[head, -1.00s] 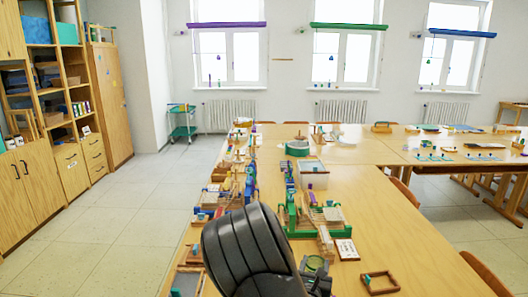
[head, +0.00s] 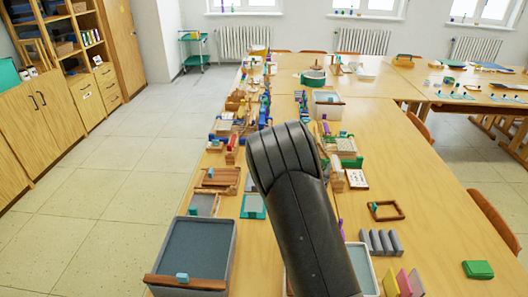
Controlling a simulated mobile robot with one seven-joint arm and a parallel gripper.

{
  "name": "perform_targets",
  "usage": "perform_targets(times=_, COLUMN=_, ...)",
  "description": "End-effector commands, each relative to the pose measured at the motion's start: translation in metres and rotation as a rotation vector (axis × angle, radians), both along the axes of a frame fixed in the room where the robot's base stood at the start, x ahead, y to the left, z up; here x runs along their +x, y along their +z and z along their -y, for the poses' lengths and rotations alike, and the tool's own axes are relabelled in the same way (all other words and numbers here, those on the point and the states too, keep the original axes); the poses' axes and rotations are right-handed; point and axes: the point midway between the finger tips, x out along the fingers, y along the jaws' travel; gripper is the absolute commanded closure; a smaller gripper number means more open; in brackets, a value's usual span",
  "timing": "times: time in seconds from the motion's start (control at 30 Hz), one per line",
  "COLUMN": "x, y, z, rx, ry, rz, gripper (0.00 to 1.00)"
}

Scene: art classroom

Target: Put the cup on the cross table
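The cross table (head: 385,86) runs left to right at the back, beyond the long near table (head: 405,187), and appears to adjoin it. No cup is clearly recognisable among the small, crowded items. My black arm rises from the bottom middle and hides part of the near table. My gripper is not visible.
A grey tray (head: 195,250) lies at the near left table edge, and a white-rimmed tray (head: 362,262) is partly behind my arm. Wooden frames and coloured blocks crowd the table's left half. Chairs (head: 494,218) stand along the right edge. The floor (head: 110,200) at left is clear.

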Motion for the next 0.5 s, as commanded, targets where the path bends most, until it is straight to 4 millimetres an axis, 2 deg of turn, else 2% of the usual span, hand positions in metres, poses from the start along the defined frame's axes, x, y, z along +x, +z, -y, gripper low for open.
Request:
perform_targets(times=0.03, x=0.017, y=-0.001, z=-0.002, rx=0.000, ry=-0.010, rz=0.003, gripper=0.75)
perform_targets(times=0.1, x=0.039, y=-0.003, z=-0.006, rx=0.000, ry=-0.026, rz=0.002, gripper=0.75)
perform_targets(times=0.3, x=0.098, y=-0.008, z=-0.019, rx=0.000, ry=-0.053, rz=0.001, gripper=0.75)
perform_targets(times=0.5, x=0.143, y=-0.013, z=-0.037, rx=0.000, ry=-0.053, rz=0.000, gripper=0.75)
